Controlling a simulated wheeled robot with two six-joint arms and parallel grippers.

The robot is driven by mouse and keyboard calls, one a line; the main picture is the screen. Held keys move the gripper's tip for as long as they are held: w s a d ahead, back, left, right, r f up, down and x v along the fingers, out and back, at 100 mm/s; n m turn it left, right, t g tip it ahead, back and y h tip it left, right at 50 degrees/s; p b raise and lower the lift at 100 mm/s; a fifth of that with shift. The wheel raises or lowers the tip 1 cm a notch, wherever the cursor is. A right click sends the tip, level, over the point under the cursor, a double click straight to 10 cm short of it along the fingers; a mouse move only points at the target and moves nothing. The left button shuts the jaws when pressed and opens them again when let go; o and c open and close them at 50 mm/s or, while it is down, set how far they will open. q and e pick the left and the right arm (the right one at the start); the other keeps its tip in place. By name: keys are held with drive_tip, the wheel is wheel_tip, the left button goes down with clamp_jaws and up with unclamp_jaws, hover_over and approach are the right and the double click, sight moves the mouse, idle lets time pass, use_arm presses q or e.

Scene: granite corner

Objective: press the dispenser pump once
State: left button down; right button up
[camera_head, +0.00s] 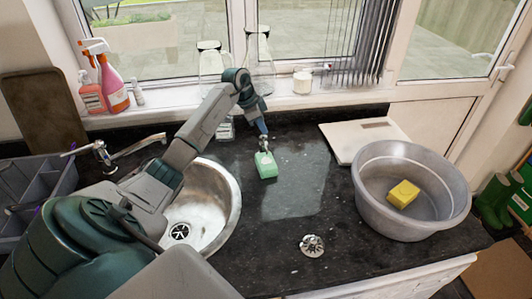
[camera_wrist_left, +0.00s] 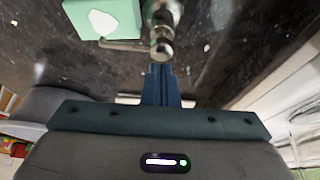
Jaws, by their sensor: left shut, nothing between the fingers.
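The dispenser has a green body (camera_head: 265,165) and stands on the dark granite counter, right of the sink. In the left wrist view its green body with a white patch (camera_wrist_left: 105,18) is at the top, cut off by the edge. Its metal pump (camera_wrist_left: 161,45) shows beside it, with a rounded top and a thin spout. My left gripper (camera_head: 263,132) is shut and empty, its blue fingers pointing down just over the pump. In the wrist view the fingertips (camera_wrist_left: 160,68) lie close to the pump top; I cannot tell whether they touch it. My right gripper is out of view.
A round metal sink (camera_head: 210,205) with a faucet (camera_head: 135,150) is at left. A grey basin (camera_head: 360,195) with a yellow sponge (camera_head: 403,194) stands at right, beside a white board (camera_head: 350,138). A small metal strainer (camera_head: 312,245) lies in front. Glass jars (camera_head: 260,65) stand behind.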

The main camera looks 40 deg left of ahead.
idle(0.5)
use_arm(q)
wheel_tip(320, 180, up, 6)
drive_tip(key=p, duration=0.5)
drive_tip(key=shift+p, duration=0.3)
